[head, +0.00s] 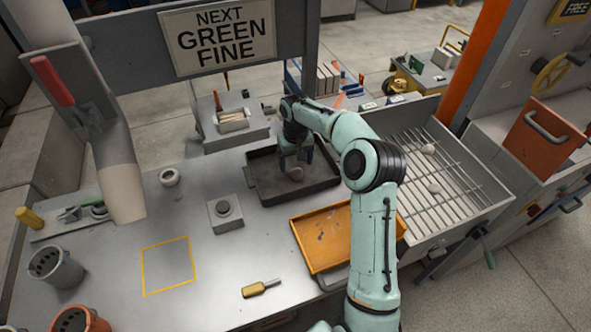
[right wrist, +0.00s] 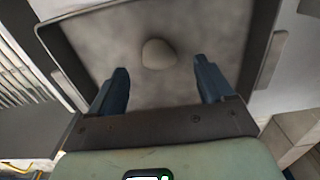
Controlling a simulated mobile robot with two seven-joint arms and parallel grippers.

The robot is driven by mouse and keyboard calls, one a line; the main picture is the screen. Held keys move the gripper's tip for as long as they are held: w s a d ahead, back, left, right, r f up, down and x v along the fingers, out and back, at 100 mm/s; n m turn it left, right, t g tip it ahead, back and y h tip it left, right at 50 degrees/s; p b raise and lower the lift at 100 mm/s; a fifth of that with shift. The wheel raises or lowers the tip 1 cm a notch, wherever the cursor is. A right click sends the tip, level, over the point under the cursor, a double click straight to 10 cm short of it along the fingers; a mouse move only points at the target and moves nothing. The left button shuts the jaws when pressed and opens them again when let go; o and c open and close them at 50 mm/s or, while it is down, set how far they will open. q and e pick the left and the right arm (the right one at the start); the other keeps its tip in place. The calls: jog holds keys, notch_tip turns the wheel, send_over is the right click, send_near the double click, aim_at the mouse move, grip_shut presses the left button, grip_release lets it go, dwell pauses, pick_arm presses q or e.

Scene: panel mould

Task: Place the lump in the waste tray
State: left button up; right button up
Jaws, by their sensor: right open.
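My right gripper (head: 297,158) is open and points down over the dark tray (head: 264,172). A rounded grey lump (head: 296,174) is on the floor of that tray, below the gripper. In the right wrist view the lump (right wrist: 158,54) lies beyond and between the two open blue fingertips (right wrist: 160,80), with clear space on both sides of it. The dark tray (right wrist: 105,45) fills most of that view. My left gripper is not in view.
An orange tray (head: 322,238) stands in front of the dark tray, partly behind my right arm. A grey block with a round top (head: 225,213), a small pot (head: 170,177) and a yellow-handled tool (head: 260,288) stand or lie on the bench. A beige pipe (head: 120,190) hangs at left.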

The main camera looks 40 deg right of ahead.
aim_at(295, 171)
notch_tip(295, 171, up, 7)
dwell(0.3)
jog(key=shift+f, duration=0.1)
dwell(0.4)
